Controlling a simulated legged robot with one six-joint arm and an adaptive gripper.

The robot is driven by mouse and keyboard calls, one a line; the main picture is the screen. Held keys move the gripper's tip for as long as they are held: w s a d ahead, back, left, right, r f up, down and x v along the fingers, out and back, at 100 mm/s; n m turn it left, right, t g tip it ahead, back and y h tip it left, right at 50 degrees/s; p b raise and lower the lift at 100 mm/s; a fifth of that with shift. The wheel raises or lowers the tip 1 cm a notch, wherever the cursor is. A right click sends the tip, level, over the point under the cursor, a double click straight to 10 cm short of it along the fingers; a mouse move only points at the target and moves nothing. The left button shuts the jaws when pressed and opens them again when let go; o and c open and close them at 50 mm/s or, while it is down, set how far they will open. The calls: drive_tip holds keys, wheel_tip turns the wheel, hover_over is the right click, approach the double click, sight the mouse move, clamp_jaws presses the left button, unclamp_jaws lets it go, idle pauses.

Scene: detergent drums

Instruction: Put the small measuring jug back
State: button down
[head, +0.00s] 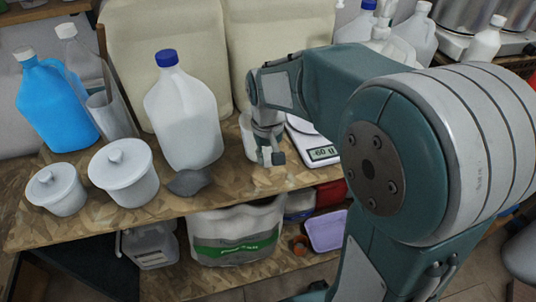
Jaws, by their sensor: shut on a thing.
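My gripper (270,157) points down over the wooden shelf top, just left of the scale (322,153). It is shut on a small white vessel, seemingly the small measuring jug (247,138), which shows as a pale strip left of and behind the fingers. My gripper hides most of the jug, so its handle and spout cannot be made out. It is low, at about shelf height; whether its base touches the shelf cannot be told.
A white bottle with a blue cap (185,115) stands left of my gripper, with a grey lump (189,182) in front. Two lidded white pots (124,180) and a blue bottle (57,105) stand further left. Large cream drums (165,40) stand behind. A lower shelf holds a white tub (235,235).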

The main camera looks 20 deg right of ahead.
drive_tip(key=shift+a, duration=0.3)
drive_tip(key=shift+c, duration=2.4)
unclamp_jaws()
drive_tip(key=shift+d+f, duration=0.1)
drive_tip(key=shift+d, duration=0.3)
drive_tip(key=shift+a, duration=0.1)
drive_tip(key=shift+a+r, duration=0.1)
drive_tip(key=shift+r, duration=0.15)
wheel_tip(320, 180, up, 12)
drive_tip(key=shift+f, duration=0.15)
drive_tip(key=s+d+f+t, duration=0.2)
drive_tip(key=s+t, duration=0.3)
drive_tip(key=s, duration=1.1)
drive_tip(key=shift+s+f+t, duration=0.2)
drive_tip(key=shift+f+t, duration=0.2)
drive_tip(key=shift+f, duration=0.15)
